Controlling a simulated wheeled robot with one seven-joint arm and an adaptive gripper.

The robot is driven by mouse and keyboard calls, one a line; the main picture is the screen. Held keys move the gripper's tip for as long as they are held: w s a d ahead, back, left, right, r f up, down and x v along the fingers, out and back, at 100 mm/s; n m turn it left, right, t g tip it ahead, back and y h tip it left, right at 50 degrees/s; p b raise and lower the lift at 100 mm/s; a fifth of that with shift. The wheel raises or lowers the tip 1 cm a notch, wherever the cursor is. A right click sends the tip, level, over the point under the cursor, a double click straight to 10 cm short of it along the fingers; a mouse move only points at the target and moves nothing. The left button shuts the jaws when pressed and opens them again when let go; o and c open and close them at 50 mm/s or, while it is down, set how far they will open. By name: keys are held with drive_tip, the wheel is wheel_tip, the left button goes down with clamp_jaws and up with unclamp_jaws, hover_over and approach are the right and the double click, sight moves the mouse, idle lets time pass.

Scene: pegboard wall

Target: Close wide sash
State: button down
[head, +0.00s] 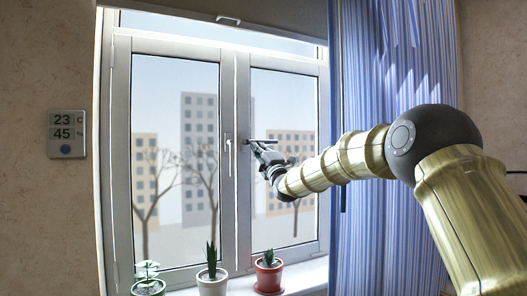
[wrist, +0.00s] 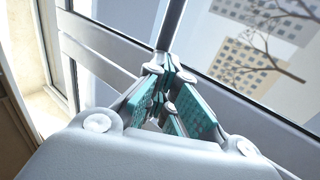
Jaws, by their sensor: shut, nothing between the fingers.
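The window has two white-framed sashes side by side. The left sash (head: 121,160) looks the wider one, and a slim upright handle (head: 227,140) sits on its right stile. The right sash (head: 243,215) is beside it. I cannot tell how far either stands from its frame. My gripper (head: 250,142) is in front of the right sash's left part, just right of the handle. In the wrist view my gripper (wrist: 166,65) is shut and empty, with its teal-padded fingers close to a pale frame rail (wrist: 100,45) and a dark bar. Contact is unclear.
Potted plants stand on the sill, including a white pot (head: 212,285) and a red-brown pot (head: 268,278). A blue striped curtain (head: 365,235) hangs at the right, behind my arm. A thermometer display (head: 66,133) is on the left wall.

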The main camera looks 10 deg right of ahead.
drive_tip(key=b+v, duration=0.6)
drive_tip(key=v, duration=0.8)
wheel_tip(320, 180, down, 40)
drive_tip(key=s+d+m+g+h, duration=0.1)
drive_tip(key=d+m+g+h, duration=0.1)
drive_tip(key=m+g+h, duration=0.5)
drive_tip(key=s+d+f+m+g, duration=0.1)
drive_tip(key=s+f+m+g, duration=0.1)
drive_tip(key=s+f, duration=0.6)
drive_tip(key=s+f+m+g, duration=0.1)
drive_tip(key=s+f+m, duration=0.2)
drive_tip(key=f, duration=0.9)
drive_tip(key=s+d+f+m+g, duration=0.1)
drive_tip(key=s+f+m+g, duration=0.1)
drive_tip(key=s+f, duration=0.55)
drive_tip(key=s+d+f+m+g+h, duration=0.15)
drive_tip(key=s+f+m+g, duration=0.35)
drive_tip(key=s+f, duration=1.5)
drive_tip(key=s+d+f+m+g, duration=0.1)
drive_tip(key=s+m+g, duration=0.15)
drive_tip(key=s, duration=1.05)
drive_tip(key=s+d+f+m+g, duration=0.1)
drive_tip(key=s+d+f+g, duration=0.15)
drive_tip(key=s, duration=1.05)
wheel_tip(320, 180, up, 13)
drive_tip(key=p, duration=1.2)
drive_tip(key=shift+a+g+p, duration=0.3)
drive_tip(key=shift+g, duration=0.1)
